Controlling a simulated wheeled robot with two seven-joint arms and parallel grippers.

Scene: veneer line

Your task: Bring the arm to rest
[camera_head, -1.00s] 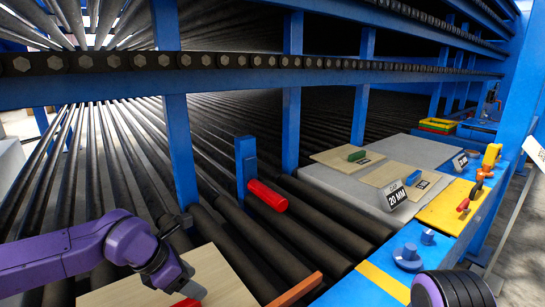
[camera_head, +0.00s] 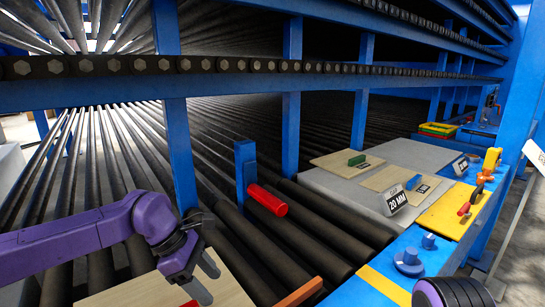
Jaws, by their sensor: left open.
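My left arm comes in from the left, purple with a dark wrist. Its gripper (camera_head: 204,277) is open and points down over a light wooden board (camera_head: 232,294) at the bottom of the picture. A red piece (camera_head: 190,304) shows at the bottom edge below the fingers, mostly cut off by the frame. I see nothing held between the fingers. My right gripper does not show; only a dark and purple rounded part, which may be mine, is at the bottom right.
Dark rollers (camera_head: 262,240) run behind and beside the board. A red cylinder (camera_head: 267,199) sticks out from a blue post. At the right are a grey table (camera_head: 345,193) with sample boards, a "20 MM" sign (camera_head: 396,200), a yellow panel (camera_head: 444,216) and blue knobs (camera_head: 407,257).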

